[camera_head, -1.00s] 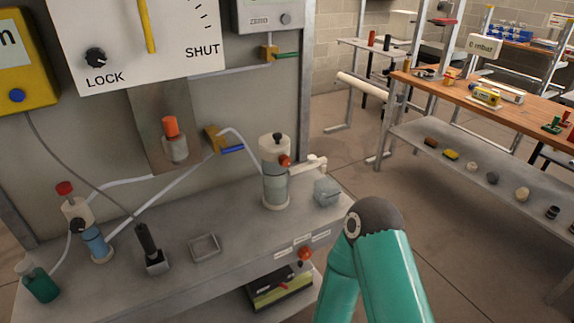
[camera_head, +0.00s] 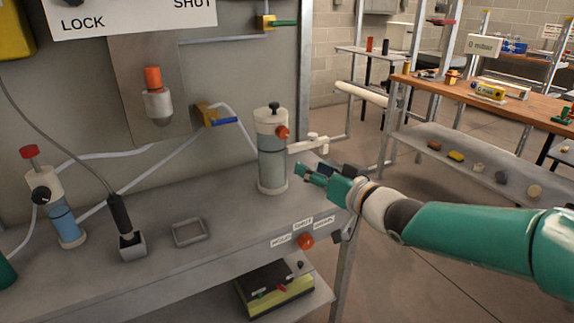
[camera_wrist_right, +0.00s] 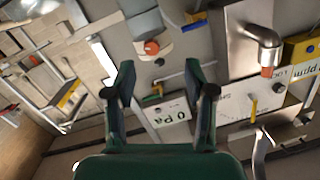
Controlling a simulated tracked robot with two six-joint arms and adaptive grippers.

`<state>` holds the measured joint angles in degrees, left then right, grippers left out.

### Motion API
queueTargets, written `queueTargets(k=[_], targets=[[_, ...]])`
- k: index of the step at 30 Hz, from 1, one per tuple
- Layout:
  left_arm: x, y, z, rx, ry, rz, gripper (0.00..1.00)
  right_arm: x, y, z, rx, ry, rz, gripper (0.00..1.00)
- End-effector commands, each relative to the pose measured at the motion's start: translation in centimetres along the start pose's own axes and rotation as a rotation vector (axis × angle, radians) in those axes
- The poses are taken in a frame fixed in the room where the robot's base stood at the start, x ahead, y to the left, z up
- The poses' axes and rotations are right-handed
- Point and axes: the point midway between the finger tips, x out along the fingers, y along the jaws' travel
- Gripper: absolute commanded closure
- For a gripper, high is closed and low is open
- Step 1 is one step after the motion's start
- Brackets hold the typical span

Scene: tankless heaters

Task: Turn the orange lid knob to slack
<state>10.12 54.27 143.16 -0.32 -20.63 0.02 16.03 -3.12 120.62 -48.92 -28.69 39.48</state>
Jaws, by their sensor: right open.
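The canister (camera_head: 272,165) stands upright on the bench, with a white lid section, a black top knob and an orange knob (camera_head: 283,132) on the right side of its lid. The orange knob also shows in the right wrist view (camera_wrist_right: 152,47), beyond and between the fingertips. My right gripper (camera_head: 318,172) is to the right of the canister, lower than the orange knob, and apart from it. In the right wrist view its two fingers (camera_wrist_right: 160,70) are spread with nothing between them. My left gripper is out of view.
A white side arm (camera_head: 308,145) sticks out from the canister above my gripper. Another orange knob (camera_head: 305,241) sits on the bench's front edge under several labels. An orange-capped fitting (camera_head: 153,90) is on the wall panel. A square frame (camera_head: 189,232) lies on the bench (camera_head: 215,205).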

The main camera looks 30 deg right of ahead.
Motion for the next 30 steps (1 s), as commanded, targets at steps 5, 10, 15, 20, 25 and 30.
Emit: queueTargets(k=[5, 10, 15, 20, 25, 30], targets=[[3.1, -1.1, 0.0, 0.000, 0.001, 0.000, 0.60, -2.9, 1.2, -1.8, -0.037, 0.101, 0.030, 0.45], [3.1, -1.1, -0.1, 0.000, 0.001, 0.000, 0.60, -2.2, 1.4, -1.8, -0.036, 0.100, 0.033, 0.45], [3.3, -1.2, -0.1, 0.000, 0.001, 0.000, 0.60, -0.1, 1.3, -1.9, -0.035, 0.099, 0.030, 0.45], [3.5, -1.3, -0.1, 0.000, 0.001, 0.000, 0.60, 3.1, 1.4, -2.2, -0.035, 0.098, 0.030, 0.45], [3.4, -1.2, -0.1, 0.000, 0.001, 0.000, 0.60, 6.9, 1.5, -2.6, -0.036, 0.098, 0.031, 0.45], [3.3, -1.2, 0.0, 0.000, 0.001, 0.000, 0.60, 10.3, 1.6, -3.0, -0.035, 0.099, 0.031, 0.45]])
